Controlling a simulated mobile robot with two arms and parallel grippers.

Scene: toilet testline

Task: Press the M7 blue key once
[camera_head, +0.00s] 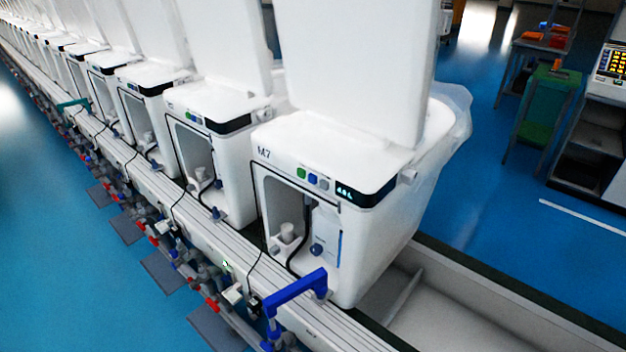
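The toilet unit marked M7 (264,153) is the nearest in the row, right of the picture's middle. On its upper front edge is a short row of small round keys. The blue key (312,178) is in the middle, between a green key (301,173) and a grey key (324,184). A small dark display (344,192) with lit characters is to their right. Nothing touches or covers the blue key. Neither of my grippers is in view.
A blue angled bracket (296,289) stands on the rail in front of M7, below the keys. Similar white units (209,107) run back to the left. Hoses and red fittings line the lower rail. Open blue floor (90,250) lies at left.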

